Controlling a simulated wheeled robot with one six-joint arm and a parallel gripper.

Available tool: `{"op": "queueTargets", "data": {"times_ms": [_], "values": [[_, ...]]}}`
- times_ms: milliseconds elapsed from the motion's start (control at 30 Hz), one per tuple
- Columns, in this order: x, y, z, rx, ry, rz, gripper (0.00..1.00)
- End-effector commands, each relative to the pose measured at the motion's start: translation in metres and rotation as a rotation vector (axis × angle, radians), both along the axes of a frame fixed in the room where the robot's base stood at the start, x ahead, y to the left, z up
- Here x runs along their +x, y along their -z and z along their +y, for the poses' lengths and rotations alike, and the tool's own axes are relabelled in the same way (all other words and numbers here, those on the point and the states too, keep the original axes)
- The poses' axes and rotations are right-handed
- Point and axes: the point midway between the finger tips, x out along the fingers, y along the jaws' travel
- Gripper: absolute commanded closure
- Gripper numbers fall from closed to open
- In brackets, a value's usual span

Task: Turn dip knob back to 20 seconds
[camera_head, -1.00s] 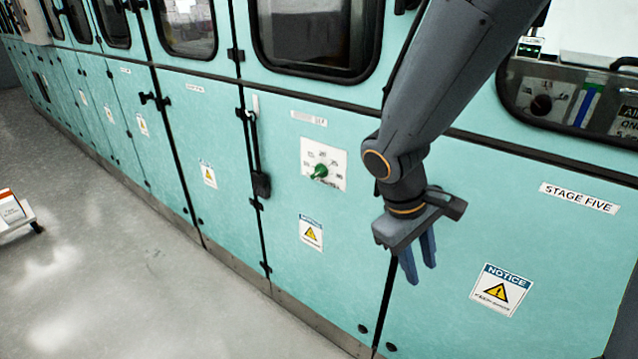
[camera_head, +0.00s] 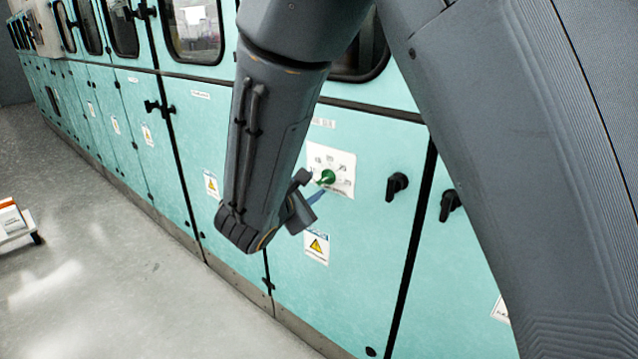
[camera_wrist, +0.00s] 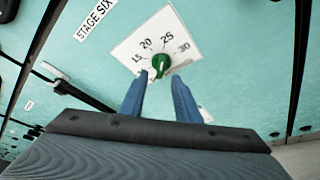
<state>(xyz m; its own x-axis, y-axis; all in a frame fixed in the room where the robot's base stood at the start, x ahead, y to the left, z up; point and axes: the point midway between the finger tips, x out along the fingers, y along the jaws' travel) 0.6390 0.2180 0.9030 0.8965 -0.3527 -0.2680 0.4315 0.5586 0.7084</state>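The green dip knob (camera_head: 327,177) sits on a white dial plate (camera_head: 345,163) on a teal cabinet door. In the wrist view the knob (camera_wrist: 160,66) is at the middle of the plate (camera_wrist: 130,52), which is marked 15, 20, 25 and 30. I cannot clearly tell which number the knob points at. My gripper (camera_wrist: 162,82) is open. Its two blue fingers are apart, pointing at the plate, with the tips just below the knob and nothing between them. In the head view my gripper (camera_head: 314,196) is just lower left of the knob, partly hidden by my arm.
A label reading STAGE SIX (camera_wrist: 97,18) is left of the plate. A notice sticker (camera_head: 316,247) is below the knob. Black door handles (camera_head: 397,186) stick out to the right. A white cart (camera_head: 14,222) stands at far left on open grey floor.

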Motion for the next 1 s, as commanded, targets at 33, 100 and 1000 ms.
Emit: {"op": "queueTargets", "data": {"times_ms": [33, 100, 1000], "values": [[0.008, 0.003, -0.005, 0.000, 0.004, 0.002, 0.70], [0.018, 0.006, -0.009, 0.000, 0.004, 0.002, 0.70], [0.049, 0.016, -0.021, 0.000, 0.003, 0.003, 1.00]]}}
